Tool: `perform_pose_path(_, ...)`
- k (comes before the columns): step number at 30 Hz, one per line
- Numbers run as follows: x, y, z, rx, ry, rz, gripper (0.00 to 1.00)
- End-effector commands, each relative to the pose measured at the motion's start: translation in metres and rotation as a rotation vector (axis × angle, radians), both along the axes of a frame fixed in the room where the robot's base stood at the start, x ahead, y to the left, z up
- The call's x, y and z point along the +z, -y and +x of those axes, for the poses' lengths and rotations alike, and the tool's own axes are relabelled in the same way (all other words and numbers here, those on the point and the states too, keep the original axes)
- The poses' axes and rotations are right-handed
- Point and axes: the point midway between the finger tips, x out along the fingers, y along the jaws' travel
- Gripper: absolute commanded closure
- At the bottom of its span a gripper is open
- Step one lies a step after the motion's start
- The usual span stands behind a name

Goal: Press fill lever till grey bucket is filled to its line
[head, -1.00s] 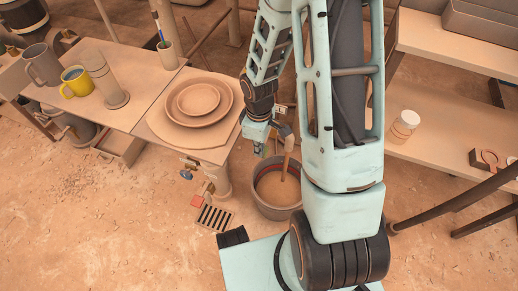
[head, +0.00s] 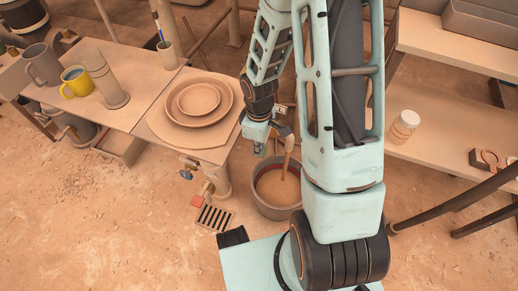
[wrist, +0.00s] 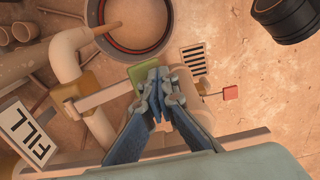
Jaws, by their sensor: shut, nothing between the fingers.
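The grey bucket (head: 258,204) stands on the floor below my arm, with tan liquid (head: 275,187) in it. In the wrist view the liquid (wrist: 138,22) lies inside the dark rim, where a reddish ring runs along the inner wall. A tan pipe (wrist: 97,12) ends over the bucket. The fill lever (wrist: 100,98) is a pale bar beside the FILL sign (wrist: 30,133), with a green pad (wrist: 143,74) at its end. My gripper (wrist: 158,78) is shut and empty, its tips over the pad; contact is unclear. In the head view my gripper (head: 258,148) is small and partly hidden.
A red-tipped lever (wrist: 230,92) and a floor grate (wrist: 194,60) are close to the right of my gripper. A table with stacked plates (head: 198,100) stands left of the bucket. Shelves (head: 450,120) stand to the right. Open floor lies at lower left.

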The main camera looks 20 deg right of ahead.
Motion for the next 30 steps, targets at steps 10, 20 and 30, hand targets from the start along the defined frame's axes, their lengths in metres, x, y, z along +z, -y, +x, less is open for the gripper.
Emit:
perform_pose_path(10, 0.0, 0.0, 0.0, 0.0, 0.0, 0.0, 1.0)
perform_pose_path(20, 0.0, 0.0, 0.0, 0.0, 0.0, 0.0, 1.0)
perform_pose_path(30, 0.023, -0.007, 0.004, 0.0, 0.001, 0.0, 1.0)
